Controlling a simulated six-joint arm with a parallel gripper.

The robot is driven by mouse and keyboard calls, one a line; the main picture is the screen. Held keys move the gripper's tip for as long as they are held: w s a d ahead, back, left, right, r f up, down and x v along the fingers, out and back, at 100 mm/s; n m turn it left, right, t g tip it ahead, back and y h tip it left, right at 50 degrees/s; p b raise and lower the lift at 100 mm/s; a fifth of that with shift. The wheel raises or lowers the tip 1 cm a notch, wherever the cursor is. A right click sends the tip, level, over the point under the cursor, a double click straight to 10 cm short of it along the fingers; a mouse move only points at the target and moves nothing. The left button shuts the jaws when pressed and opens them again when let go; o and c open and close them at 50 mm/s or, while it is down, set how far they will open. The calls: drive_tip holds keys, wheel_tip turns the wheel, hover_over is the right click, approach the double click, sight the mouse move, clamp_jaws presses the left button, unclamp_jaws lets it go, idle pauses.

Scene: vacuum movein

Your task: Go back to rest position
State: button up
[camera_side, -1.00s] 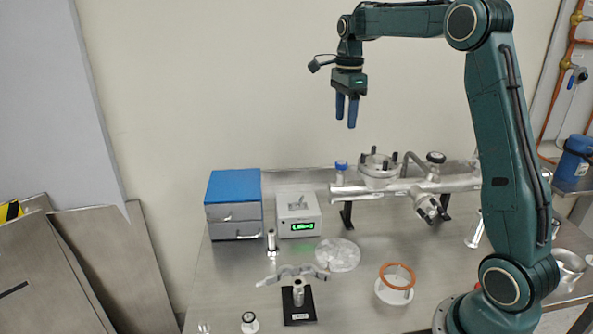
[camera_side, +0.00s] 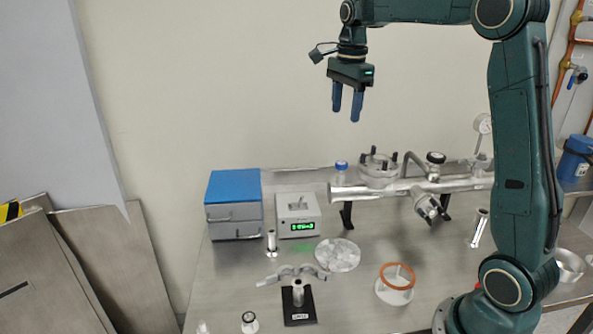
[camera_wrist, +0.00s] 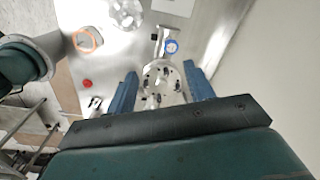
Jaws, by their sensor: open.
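My gripper (camera_side: 347,103) is high above the bench in the side view, with its blue fingers pointing down, apart and empty. In the wrist view my gripper (camera_wrist: 161,88) shows its two blue fingers spread on either side of the view of the vacuum chamber below. The metal vacuum chamber (camera_side: 379,172) with its flange and upright dark bolts stands on the bench well below the fingers. Its horizontal tube (camera_side: 455,184) runs right toward my arm. Nothing touches the gripper.
On the steel bench (camera_side: 240,285) stand a blue-topped box (camera_side: 235,188), a grey device with a green display (camera_side: 298,215), a clear round disc (camera_side: 338,255), an orange ring on a white base (camera_side: 397,276), and a black stand (camera_side: 299,310). The air around the gripper is clear.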

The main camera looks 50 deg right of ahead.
drive_tip(key=s+a+f+n+t, duration=0.2)
drive_tip(key=s+a+n, duration=0.7)
drive_tip(key=s+n, duration=0.2)
drive_tip(key=s+a+f+n+t, duration=0.2)
drive_tip(key=s+a+n+t, duration=0.1)
drive_tip(key=s+a+n, duration=0.6)
drive_tip(key=s+n, duration=0.2)
drive_tip(key=s, duration=0.1)
drive_tip(key=shift+s+f, duration=0.3)
drive_tip(key=shift+f, duration=0.05)
